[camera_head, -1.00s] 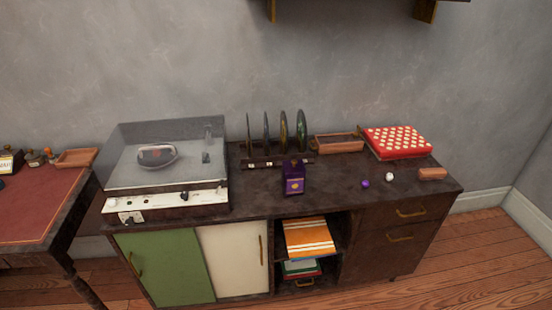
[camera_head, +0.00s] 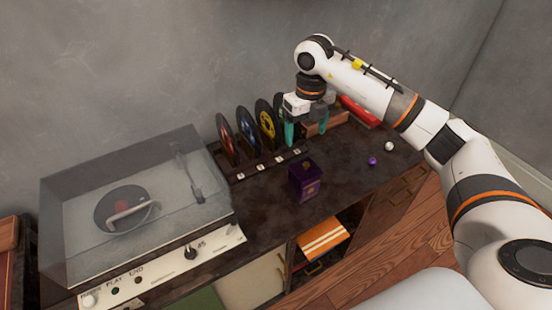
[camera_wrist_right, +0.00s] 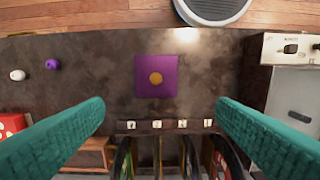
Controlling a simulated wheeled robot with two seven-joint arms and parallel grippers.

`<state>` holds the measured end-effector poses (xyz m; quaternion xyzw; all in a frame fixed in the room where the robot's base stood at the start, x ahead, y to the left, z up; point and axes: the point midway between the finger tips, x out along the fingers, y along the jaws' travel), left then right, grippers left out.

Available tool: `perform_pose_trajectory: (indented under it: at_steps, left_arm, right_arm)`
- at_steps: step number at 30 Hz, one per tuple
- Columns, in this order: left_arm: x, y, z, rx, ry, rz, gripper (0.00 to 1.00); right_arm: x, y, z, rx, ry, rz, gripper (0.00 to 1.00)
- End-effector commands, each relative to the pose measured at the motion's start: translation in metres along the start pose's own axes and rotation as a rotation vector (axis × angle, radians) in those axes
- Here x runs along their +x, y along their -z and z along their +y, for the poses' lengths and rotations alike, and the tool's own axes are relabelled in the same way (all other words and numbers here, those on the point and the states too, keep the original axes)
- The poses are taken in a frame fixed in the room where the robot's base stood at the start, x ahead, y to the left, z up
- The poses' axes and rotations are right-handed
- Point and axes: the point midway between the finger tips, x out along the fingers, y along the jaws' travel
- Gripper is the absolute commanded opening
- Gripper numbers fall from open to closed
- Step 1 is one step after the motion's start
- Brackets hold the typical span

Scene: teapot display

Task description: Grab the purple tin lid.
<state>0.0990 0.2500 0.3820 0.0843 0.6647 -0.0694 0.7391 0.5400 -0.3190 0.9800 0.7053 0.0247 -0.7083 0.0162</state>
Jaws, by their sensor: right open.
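The purple tin (camera_head: 304,180) stands upright on the dark cabinet top, in front of the record rack. Its square purple lid (camera_wrist_right: 156,77) shows from above in the right wrist view, with a round gold knob in its middle. The lid appears to sit on the tin. My right gripper (camera_head: 307,135) is open and empty, with teal fingers pointing down near the record rack, behind the tin and apart from it. In the right wrist view the lid lies beyond the fingertips (camera_wrist_right: 160,108), between their lines. My left gripper is not in view.
The rack (camera_head: 270,166) with several upright records stands close to my right fingers. A turntable with a clear cover (camera_head: 130,205) is on the left. A purple ball (camera_head: 372,161) and a white ball (camera_head: 389,146) lie to the right. The cabinet top around the tin is clear.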

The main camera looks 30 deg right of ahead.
Motion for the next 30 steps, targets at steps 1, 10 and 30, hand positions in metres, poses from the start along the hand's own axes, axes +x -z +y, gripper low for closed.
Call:
perform_pose_trajectory:
  at_steps: [1,10,30]
  left_arm:
    - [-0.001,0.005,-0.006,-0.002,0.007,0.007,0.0]
    - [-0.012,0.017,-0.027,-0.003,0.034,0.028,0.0]
    - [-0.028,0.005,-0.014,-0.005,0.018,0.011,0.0]
  right_arm:
    - [0.001,-0.002,0.003,0.003,-0.018,-0.003,0.8]
    - [0.049,-0.002,0.004,0.004,-0.018,-0.006,0.8]
    - [0.117,-0.007,0.004,0.002,-0.015,-0.002,0.8]
